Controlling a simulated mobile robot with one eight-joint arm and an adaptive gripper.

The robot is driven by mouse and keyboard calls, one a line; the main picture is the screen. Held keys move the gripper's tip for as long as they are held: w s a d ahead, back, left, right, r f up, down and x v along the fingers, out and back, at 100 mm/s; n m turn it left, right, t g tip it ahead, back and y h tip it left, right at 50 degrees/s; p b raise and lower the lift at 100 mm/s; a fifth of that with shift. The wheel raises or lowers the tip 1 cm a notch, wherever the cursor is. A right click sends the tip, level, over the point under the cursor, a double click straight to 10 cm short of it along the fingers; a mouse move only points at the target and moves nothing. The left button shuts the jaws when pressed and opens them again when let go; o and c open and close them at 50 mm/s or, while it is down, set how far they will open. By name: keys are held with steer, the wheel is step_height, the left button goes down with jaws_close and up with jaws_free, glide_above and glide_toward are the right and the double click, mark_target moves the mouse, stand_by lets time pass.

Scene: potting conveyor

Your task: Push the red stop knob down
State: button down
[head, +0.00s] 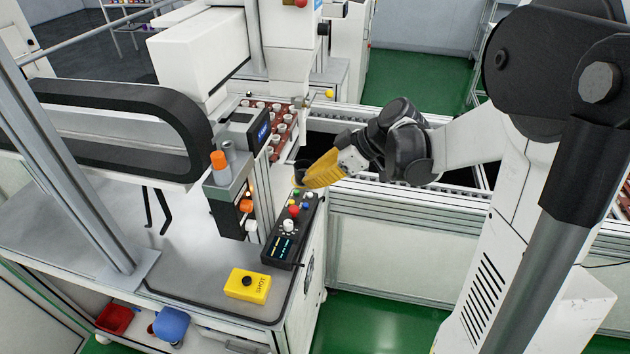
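A small red knob (294,211) stands on the dark sloped control panel (273,250), among green, blue and white buttons, near the right edge of the bench. Another red knob (301,3) shows at the top edge on the white machine housing. A yellow box (262,293) with lettering and a black button lies on the bench in front of the panel. My gripper (303,175), with yellow fingers, is over the far end of the control panel, beyond the red knob in the picture. Its fingertips overlap in this view, so their opening is unclear. I see nothing held.
Behind is a tray of brown pots (276,148). A metal upright (60,170) crosses the left side. The bench top (180,235) left of the panel is mostly clear.

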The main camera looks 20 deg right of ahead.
steer(key=b, duration=0.2)
glide_above(294, 206)
steer(key=f, duration=0.4)
steer(key=shift+s+d+f, duration=0.2)
steer(key=shift+s+f, duration=0.1)
step_height(294, 206, down, 3)
steer(key=shift+w+f+b, duration=0.1)
steer(key=shift+b, duration=0.75)
steer(key=shift+f, duration=0.35)
step_height(294, 206, down, 2)
steer(key=shift+f+b, duration=0.1)
steer(key=shift+b, duration=0.75)
steer(key=shift+r, duration=0.2)
